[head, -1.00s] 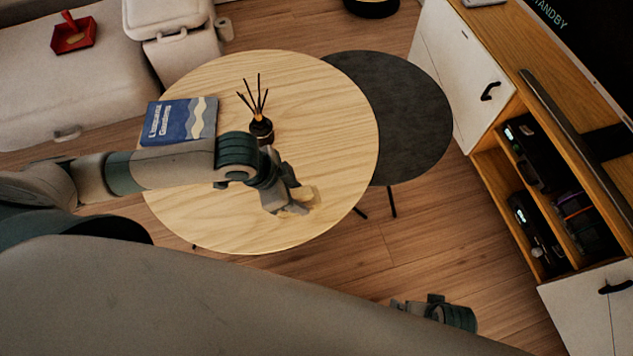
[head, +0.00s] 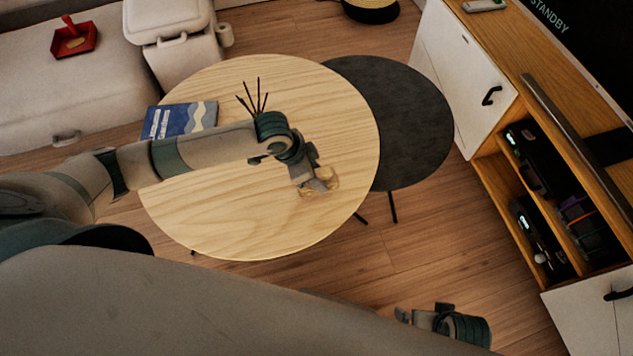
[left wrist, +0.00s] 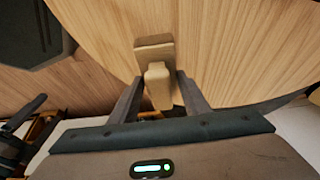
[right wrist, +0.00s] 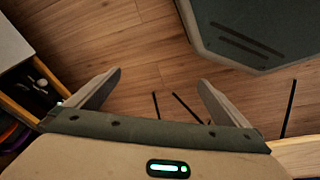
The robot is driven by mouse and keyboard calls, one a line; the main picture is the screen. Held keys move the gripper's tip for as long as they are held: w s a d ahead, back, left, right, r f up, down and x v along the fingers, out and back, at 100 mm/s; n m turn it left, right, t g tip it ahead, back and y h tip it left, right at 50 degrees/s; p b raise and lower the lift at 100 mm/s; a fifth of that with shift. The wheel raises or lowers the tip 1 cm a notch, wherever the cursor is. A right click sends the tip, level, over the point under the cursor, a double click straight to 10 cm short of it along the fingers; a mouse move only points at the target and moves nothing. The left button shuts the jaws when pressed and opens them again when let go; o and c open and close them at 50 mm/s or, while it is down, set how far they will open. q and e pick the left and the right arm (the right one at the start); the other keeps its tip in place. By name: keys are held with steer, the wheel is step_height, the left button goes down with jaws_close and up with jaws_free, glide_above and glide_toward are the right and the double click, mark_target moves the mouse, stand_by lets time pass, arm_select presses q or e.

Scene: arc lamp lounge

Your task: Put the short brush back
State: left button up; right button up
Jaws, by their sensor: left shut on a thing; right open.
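The short brush (head: 322,183) is a tan, wooden-looking piece with a blocky head. It shows over the right part of the round wooden table (head: 215,225). My left gripper (head: 312,178) is shut on it. In the left wrist view, the brush (left wrist: 155,52) sticks out between the two fingers with its wide end away from the gripper. I cannot tell whether it touches the tabletop. My right gripper (right wrist: 160,82) is open and empty over the floor.
A blue book (head: 180,120) and dark reed sticks (head: 253,100) are on the wooden table; my left arm hides the sticks' base. A dark round table (head: 405,120) adjoins it. A red dustpan (head: 75,42) lies on the pale sofa. A media cabinet (head: 490,165) stands at right.

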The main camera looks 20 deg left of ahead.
arm_select(q)
steer(key=shift+f, duration=0.15)
arm_select(e)
steer(key=shift+w, duration=0.15)
arm_select(q)
steer(key=shift+f, duration=0.35)
step_height(320, 180, down, 3)
steer(key=shift+r, duration=0.1)
arm_select(e)
steer(key=shift+r, duration=0.9)
arm_select(q)
steer(key=shift+f, duration=0.2)
arm_select(e)
steer(key=shift+f, duration=0.1)
arm_select(q)
steer(key=o, duration=1)
arm_select(e)
steer(key=shift+f, duration=0.2)
